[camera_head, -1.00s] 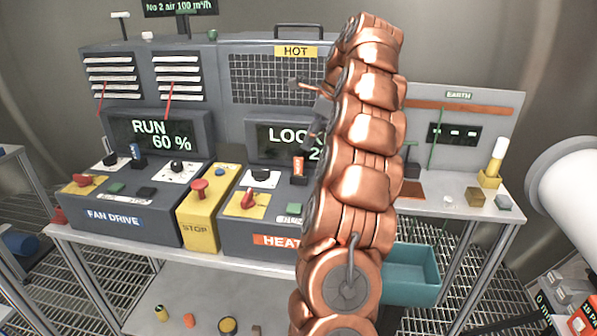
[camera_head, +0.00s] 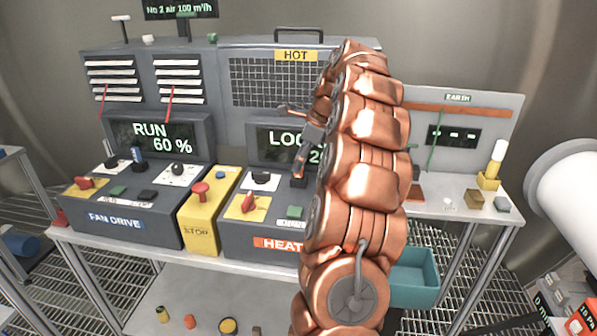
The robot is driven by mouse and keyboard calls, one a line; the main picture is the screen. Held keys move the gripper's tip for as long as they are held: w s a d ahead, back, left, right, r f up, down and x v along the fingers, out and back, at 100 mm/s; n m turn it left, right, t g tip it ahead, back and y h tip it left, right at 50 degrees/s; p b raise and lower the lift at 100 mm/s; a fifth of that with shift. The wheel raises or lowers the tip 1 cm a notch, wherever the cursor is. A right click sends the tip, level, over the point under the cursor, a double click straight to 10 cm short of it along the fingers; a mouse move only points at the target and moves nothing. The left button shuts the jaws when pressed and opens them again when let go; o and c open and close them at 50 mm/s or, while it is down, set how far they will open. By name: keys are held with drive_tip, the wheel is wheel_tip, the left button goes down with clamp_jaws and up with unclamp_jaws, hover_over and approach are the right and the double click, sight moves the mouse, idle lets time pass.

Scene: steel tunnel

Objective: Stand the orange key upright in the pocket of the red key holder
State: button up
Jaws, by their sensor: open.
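The orange key (camera_head: 297,168) stands upright in a dark socket (camera_head: 298,182) on the heater console, mostly covered by my gripper. My gripper (camera_head: 299,170) reaches down from the upper left side of my copper arm, with its fingers at the key. It is open; whether the fingers touch the key cannot be told. A small red block (camera_head: 59,217), which looks like the red key holder, sits on the bench at the left end of the fan console. Its pocket is too small to make out.
A blue key (camera_head: 138,153) stands on the fan console (camera_head: 116,217). The yellow stop box (camera_head: 199,232) with a red button lies between the two consoles. My arm hides the right part of the heater console. A teal bin (camera_head: 413,278) hangs at the right.

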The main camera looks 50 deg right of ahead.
drive_tip(key=shift+w+a+f, duration=0.1)
drive_tip(key=shift+w+f, duration=0.05)
drive_tip(key=shift+f, duration=0.35)
clamp_jaws()
